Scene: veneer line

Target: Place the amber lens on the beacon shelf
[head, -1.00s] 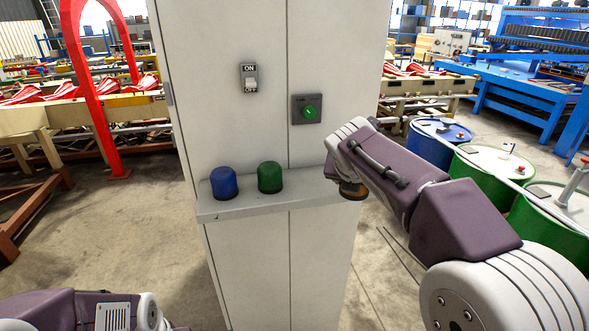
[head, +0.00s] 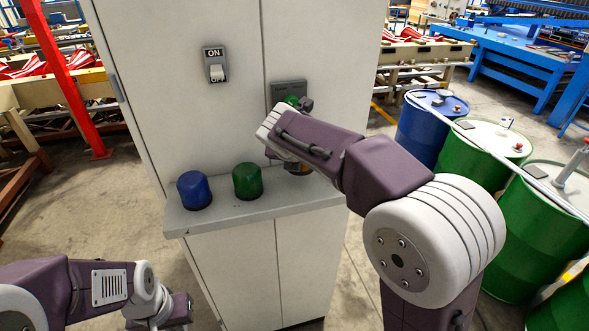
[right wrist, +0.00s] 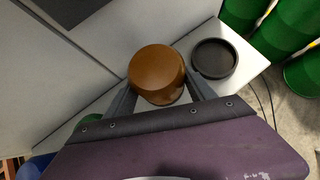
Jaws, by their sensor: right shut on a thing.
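The amber lens (right wrist: 157,72) is an orange-brown round cap between the two fingers of my right gripper (right wrist: 162,92), which is shut on it.
A blue lens (head: 194,190) and a green lens (head: 247,181) stand on the shelf, left of my right gripper. The cabinet (head: 180,90) rises behind it, with an ON/OFF switch (head: 216,65) and a control box (head: 288,92). Drums (head: 425,127) stand right.

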